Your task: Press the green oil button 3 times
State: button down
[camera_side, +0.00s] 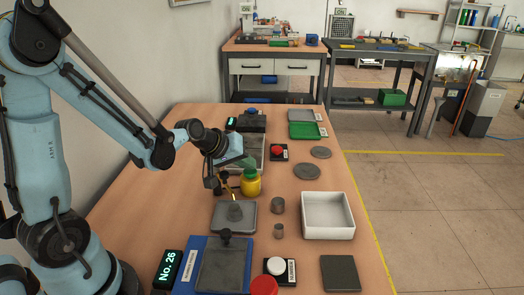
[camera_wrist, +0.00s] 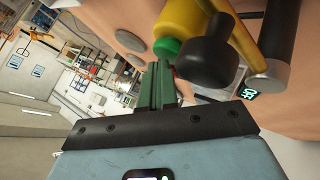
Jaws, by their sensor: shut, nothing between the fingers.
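A yellow oil bottle (camera_side: 250,186) with a green button (camera_side: 250,173) on top stands upright on the table, with a thin yellow spout at its left. In the wrist view the yellow body (camera_wrist: 180,22) and green button (camera_wrist: 167,47) show just beyond my fingertips. My gripper (camera_wrist: 158,68) is shut and empty, its dark green fingers pointing at the button. In the side view my gripper (camera_side: 246,162) is right by the bottle's top. I cannot tell whether the fingers touch the button. A black rounded part (camera_wrist: 208,55) hides some of the bottle in the wrist view.
A grey plate with a small part (camera_side: 234,212) lies in front of the bottle. A white tray (camera_side: 327,232), grey cylinders (camera_side: 278,205), a red button (camera_side: 277,150) and grey discs (camera_side: 307,171) are to the right. A green tray (camera_side: 304,130) lies behind.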

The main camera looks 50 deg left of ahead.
aim_at(247, 172)
jog(key=shift+r, duration=0.75)
jog(key=shift+r, duration=2.5)
dwell(0.5)
notch_tip(247, 172, up, 4)
jog(key=shift+f, duration=0.1)
dwell(0.4)
jog(key=shift+f, duration=4.45)
jog(key=shift+f, duration=0.15)
